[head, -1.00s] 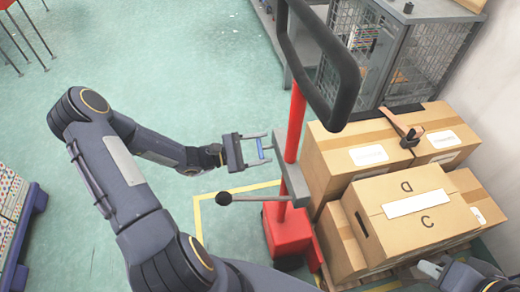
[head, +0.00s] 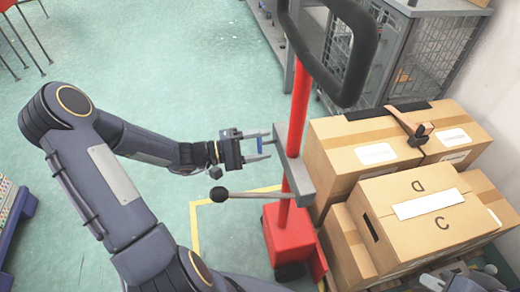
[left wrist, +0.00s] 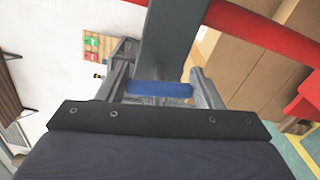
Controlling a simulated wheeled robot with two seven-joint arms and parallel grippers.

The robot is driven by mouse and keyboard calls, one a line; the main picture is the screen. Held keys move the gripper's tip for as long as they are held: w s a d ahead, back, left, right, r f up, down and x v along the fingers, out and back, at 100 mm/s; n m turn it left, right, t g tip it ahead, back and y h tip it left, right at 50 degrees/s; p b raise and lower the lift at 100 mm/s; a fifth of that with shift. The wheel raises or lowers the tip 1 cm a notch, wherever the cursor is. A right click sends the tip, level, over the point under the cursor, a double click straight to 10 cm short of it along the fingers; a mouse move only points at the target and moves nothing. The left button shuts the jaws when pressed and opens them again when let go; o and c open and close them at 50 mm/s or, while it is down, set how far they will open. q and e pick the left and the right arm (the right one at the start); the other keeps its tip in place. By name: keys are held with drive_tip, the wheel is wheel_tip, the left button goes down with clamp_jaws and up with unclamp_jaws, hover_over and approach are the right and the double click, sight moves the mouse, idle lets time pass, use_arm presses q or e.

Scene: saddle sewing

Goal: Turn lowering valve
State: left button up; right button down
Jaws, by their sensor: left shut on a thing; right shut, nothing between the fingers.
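The lowering valve appears as a short blue bar (head: 260,145) beside the grey bracket (head: 294,172) on a red column (head: 300,95). My left gripper (head: 267,146) is shut on this blue bar, with a finger at each end. The left wrist view shows the blue bar (left wrist: 160,90) crosswise between the fingers, in front of a grey plate (left wrist: 170,40). A grey lever with a black knob (head: 218,194) sticks out left below the gripper. My right gripper (head: 436,283) is at the bottom right edge, partly cut off, shut and empty.
A black loop handle (head: 345,95) tops the column, above a red base (head: 288,235). Cardboard boxes (head: 425,215) are stacked just right of it. A wire cage (head: 430,55) stands behind. The green floor left of the column is clear, with a yellow line (head: 195,235).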

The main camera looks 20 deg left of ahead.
use_arm(q)
drive_tip(key=shift+f+m+b, duration=0.1)
drive_tip(key=shift+m+b, duration=0.45)
drive_tip(key=shift+m, duration=0.15)
drive_tip(key=o, duration=1)
drive_tip(key=p+v, duration=0.1)
drive_tip(key=v, duration=0.7)
